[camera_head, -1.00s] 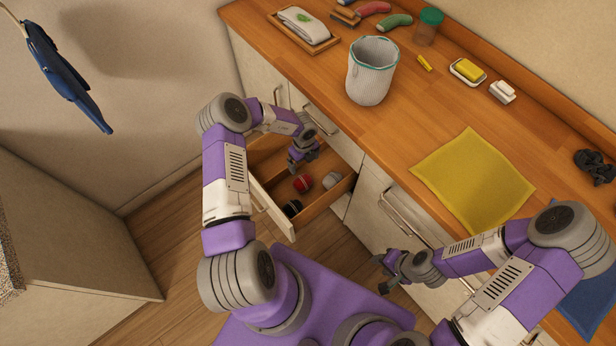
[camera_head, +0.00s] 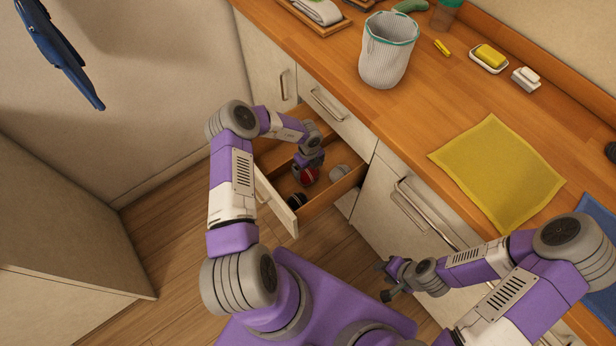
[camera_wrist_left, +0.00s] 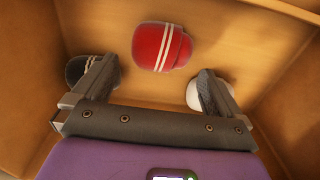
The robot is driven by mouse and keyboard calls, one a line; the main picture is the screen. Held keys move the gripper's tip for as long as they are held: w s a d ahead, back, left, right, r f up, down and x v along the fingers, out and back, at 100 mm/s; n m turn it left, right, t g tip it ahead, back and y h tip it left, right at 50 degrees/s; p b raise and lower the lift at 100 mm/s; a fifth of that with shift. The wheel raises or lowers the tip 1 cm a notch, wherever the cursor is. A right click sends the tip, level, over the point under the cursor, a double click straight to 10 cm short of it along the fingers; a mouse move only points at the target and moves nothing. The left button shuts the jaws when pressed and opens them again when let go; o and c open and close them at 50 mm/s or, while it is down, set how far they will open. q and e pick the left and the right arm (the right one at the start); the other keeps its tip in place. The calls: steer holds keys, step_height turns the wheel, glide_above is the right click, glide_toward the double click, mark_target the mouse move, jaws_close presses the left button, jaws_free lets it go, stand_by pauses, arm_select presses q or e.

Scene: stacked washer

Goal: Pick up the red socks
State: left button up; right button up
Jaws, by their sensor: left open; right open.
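The red socks (camera_head: 309,176) are a rolled red bundle with white stripes, lying in the open drawer (camera_head: 264,194). In the left wrist view the red socks (camera_wrist_left: 161,47) lie ahead of and between the fingertips, apart from both. My left gripper (camera_head: 311,162) is open and empty above the drawer, close over the socks and partly covering them in the head view. Its spread fingers also show in the left wrist view (camera_wrist_left: 152,82). My right gripper (camera_head: 388,280) is open and empty in front of the lower cabinet, away from the drawer.
A black sock bundle (camera_head: 296,201) and a whitish one (camera_head: 339,173) lie in the same drawer, near either finger. The drawer walls are close around my left gripper. A basket (camera_head: 388,50) and a yellow cloth (camera_head: 495,172) are on the counter.

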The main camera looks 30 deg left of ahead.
mark_target(309, 173)
arm_select(q)
step_height(309, 173, down, 5)
steer(key=shift+w+r+b, duration=0.1)
steer(key=shift+r+b, duration=0.05)
steer(key=shift+b, duration=0.9)
steer(key=shift+r, duration=0.1)
steer(key=c, duration=0.8)
steer(key=shift+o, duration=0.2)
step_height(309, 173, up, 10)
steer(key=p, duration=0.4)
